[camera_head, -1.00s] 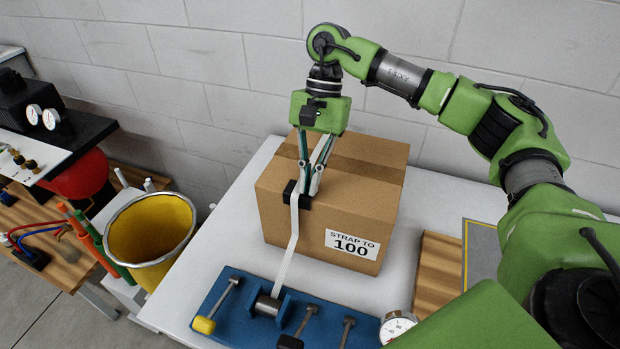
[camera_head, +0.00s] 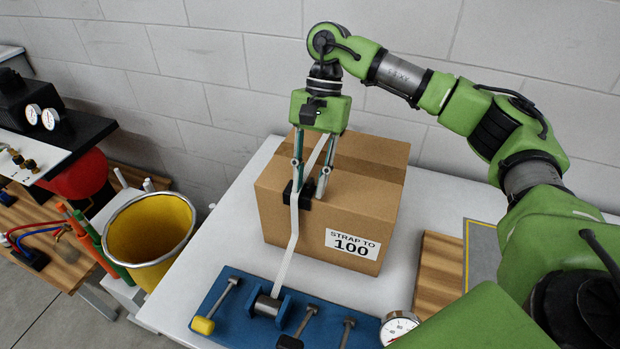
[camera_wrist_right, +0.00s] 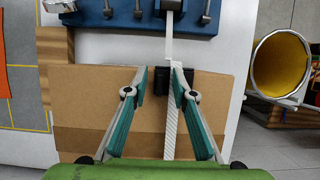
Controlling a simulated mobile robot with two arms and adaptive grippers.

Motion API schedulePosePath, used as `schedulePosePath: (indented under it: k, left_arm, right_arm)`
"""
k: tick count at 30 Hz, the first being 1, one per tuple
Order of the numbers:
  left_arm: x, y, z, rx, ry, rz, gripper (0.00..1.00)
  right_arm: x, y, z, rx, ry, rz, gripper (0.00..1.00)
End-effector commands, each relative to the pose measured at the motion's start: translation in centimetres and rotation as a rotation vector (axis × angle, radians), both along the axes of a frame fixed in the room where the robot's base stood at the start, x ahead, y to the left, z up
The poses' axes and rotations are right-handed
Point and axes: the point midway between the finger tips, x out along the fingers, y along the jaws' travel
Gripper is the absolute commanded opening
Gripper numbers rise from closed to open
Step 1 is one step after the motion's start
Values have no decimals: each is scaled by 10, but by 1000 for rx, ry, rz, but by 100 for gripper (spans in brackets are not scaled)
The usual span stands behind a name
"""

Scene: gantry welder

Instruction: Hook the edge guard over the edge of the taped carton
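The taped carton (camera_head: 375,205), labelled "STRAP TO 100", stands on the white table. The black edge guard (camera_head: 305,201) sits on the carton's front top edge, under a white strap (camera_head: 294,222). It also shows at the carton's edge in the right wrist view (camera_wrist_right: 160,86), on both sides of the strap. My right gripper (camera_head: 309,188) is open just above the guard, its fingers spread. In the wrist view one fingertip is beside the guard and the other overlaps it near the strap; contact there is unclear. My left gripper is not in view.
A blue tensioner base (camera_head: 245,310) with levers stands in front, the strap running into its roller. A dial gauge (camera_head: 398,327) and a wooden board (camera_head: 437,272) lie to the right. A yellow-lined bucket (camera_head: 150,235) stands left of the table.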

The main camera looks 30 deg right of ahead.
Motion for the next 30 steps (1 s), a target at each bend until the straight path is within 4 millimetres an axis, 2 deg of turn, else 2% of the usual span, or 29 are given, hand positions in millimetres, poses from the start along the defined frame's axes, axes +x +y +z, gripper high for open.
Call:
schedulePosePath:
  k: [5, 8, 11, 20, 30]
  left_arm:
    - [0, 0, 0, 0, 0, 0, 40]
    - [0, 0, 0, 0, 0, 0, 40]
    - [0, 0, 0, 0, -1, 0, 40]
    - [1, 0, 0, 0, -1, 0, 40]
    - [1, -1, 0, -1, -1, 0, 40]
  right_arm:
    - [1, 0, 2, 0, 0, 0, 24]
    - [3, -3, 10, 0, -2, -2, 24]
    - [8, -7, 25, 1, -3, -2, 24]
    - [25, -27, 89, 1, -4, -2, 24]
    - [30, -34, 110, -1, -1, 0, 24]
